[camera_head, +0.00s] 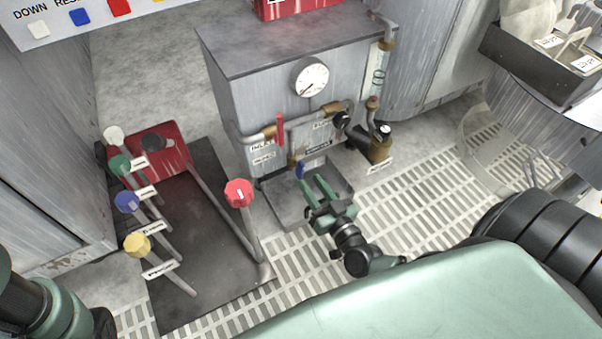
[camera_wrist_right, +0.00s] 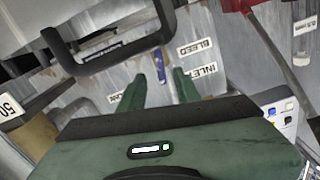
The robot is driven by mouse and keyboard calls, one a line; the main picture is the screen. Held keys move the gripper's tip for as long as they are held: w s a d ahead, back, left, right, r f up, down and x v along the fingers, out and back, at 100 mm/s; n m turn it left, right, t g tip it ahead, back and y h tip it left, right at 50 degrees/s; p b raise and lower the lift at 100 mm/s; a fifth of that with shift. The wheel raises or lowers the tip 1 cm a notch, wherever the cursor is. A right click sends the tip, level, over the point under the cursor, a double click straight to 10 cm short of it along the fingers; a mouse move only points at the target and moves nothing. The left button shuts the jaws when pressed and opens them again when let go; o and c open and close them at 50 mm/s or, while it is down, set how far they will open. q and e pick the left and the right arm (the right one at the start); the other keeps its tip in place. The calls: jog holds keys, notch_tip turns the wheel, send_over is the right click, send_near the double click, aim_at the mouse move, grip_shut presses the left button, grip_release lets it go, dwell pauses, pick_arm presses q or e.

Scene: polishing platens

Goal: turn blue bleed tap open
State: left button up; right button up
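The blue bleed tap (camera_head: 299,170) is a small blue lever on the pipework low on the front of the grey cabinet. My right gripper (camera_head: 311,180) is just in front of it, fingers pointing at it. In the right wrist view the blue tap (camera_wrist_right: 161,64) stands upright, just beyond and between the green fingertips (camera_wrist_right: 160,80). The fingers are apart with nothing visibly held. I cannot tell whether either finger touches the lever. My left gripper is out of view; only part of that arm shows at lower left.
A red lever (camera_head: 280,129) and a gauge (camera_head: 311,77) sit above the tap. A black-handled brass fitting (camera_head: 381,143) is to the right. A dark plate (camera_head: 205,255) with colored knobs, including a red knob (camera_head: 238,193), stands left. A dark bar handle (camera_wrist_right: 108,60) shows close in the wrist view.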

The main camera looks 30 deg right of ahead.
aim_at(303, 173)
jog(key=w+b, duration=0.2)
jog(key=w, duration=0.3)
jog(key=shift+w, duration=0.65)
grip_shut()
